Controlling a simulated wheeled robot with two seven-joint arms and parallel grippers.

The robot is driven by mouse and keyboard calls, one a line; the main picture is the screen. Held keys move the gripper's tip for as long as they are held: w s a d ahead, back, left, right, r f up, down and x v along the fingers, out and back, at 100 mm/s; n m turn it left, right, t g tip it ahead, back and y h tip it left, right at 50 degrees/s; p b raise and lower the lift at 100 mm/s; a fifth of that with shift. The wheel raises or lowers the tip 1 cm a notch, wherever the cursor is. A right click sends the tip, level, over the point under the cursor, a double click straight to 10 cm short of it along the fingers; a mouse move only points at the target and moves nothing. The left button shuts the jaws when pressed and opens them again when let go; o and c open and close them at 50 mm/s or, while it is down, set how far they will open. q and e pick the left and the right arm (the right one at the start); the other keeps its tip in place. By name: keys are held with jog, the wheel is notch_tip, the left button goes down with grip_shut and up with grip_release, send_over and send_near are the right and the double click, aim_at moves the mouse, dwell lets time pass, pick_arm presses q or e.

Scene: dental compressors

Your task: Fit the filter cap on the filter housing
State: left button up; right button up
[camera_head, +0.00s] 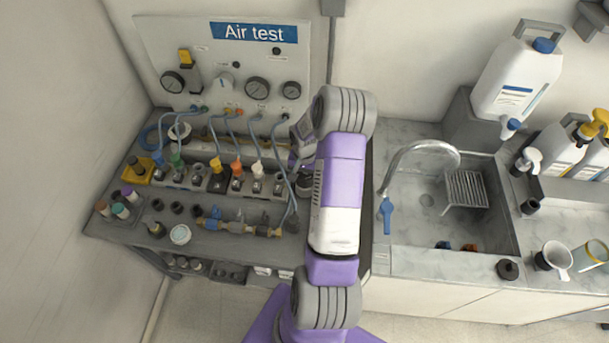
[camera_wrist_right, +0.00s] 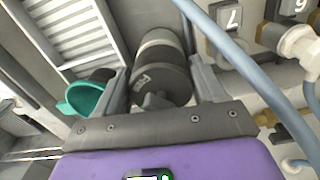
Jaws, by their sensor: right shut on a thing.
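My right gripper (camera_head: 300,162) is at the right end of the test bench, partly hidden by my own arm. In the right wrist view, its fingers (camera_wrist_right: 160,88) stand on either side of a dark, round, ribbed cap (camera_wrist_right: 160,80) with pale lettering, and are shut on it. I take this to be the filter cap. A lighter grey cylindrical part (camera_wrist_right: 158,38) lies in line behind the cap; it may be the filter housing, and I cannot tell if the two touch or are joined. In the head view, the cap is hard to make out. My left gripper is not in view.
Blue hoses (camera_wrist_right: 225,45) run close beside my right finger. A teal cup-like part (camera_wrist_right: 88,97) is near the left finger. Numbered blocks with coloured fittings (camera_head: 236,167) line the bench (camera_head: 130,230). A sink (camera_head: 425,225) with a tap is to the right.

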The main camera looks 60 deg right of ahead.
jog(key=shift+f+b, duration=0.4)
jog(key=shift+f, duration=0.15)
jog(key=o, duration=1.2)
jog(key=shift+r, duration=0.1)
jog(key=shift+c, duration=0.2)
notch_tip(320, 180, up, 8)
jog(key=shift+f+p, duration=0.2)
jog(key=shift+p, duration=0.15)
